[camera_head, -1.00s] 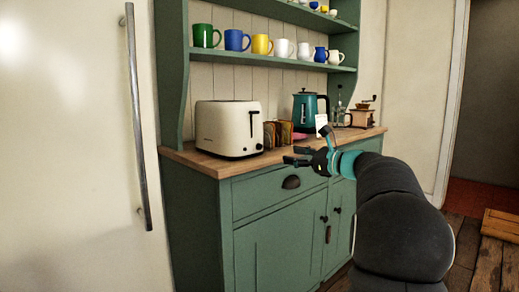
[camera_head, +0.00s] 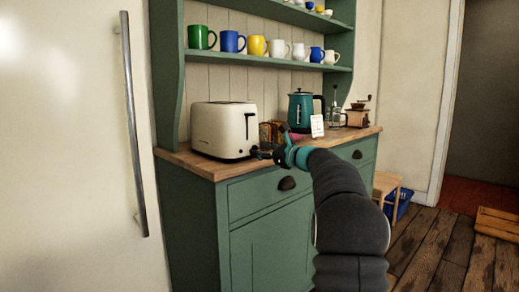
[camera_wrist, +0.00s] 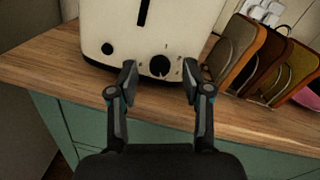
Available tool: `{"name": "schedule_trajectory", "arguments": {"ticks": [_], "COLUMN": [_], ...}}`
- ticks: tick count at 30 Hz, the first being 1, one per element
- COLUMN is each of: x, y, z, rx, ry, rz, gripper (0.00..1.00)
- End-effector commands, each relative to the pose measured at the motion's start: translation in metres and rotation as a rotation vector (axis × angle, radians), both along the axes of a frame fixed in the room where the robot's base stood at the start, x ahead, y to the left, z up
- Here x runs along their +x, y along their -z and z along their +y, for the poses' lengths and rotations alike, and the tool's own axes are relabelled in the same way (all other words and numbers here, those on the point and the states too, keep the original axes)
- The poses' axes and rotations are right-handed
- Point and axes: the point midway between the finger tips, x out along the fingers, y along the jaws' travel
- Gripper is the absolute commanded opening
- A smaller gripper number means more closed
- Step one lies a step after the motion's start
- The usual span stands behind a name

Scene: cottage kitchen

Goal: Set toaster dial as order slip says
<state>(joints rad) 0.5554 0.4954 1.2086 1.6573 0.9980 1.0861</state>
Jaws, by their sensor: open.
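The cream toaster (camera_head: 224,130) stands on the wooden counter at the left, and its end panel fills the top of the wrist view (camera_wrist: 112,32). Its black round dial (camera_wrist: 159,66) is low on that panel with small marks around it. My gripper (camera_wrist: 158,80) is open and empty, its fingertips to either side of the dial in the picture; I cannot tell whether they touch it. In the head view my gripper (camera_head: 262,152) is at the toaster's right end and hides the dial. The white order slip (camera_head: 317,126) stands on the counter to the right; its writing is too small to read.
A rack of several upright slices or boards (camera_wrist: 262,62) stands just right of the toaster. A teal kettle (camera_head: 302,110), a glass press (camera_head: 335,118) and a coffee grinder (camera_head: 358,115) stand farther right. Mugs (camera_head: 233,41) line the shelf above.

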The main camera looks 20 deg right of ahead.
Motion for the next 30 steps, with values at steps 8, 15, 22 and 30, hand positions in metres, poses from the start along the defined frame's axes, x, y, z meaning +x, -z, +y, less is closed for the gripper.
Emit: {"name": "schedule_trajectory", "arguments": {"ticks": [8, 15, 22, 30], "x": [0.0064, 0.0061, 0.0061, 0.006], "y": [0.0001, 0.0001, 0.0001, 0.001], "z": [0.0032, 0.0032, 0.0033, 0.0034], "rx": [0.0, 0.0, 0.0, -0.04], "ry": [0.0, 0.0, -0.001, -0.001], "rz": [0.0, 0.0, 0.0, -0.015], "gripper": [0.49, 0.22, 0.0, 0.0]}}
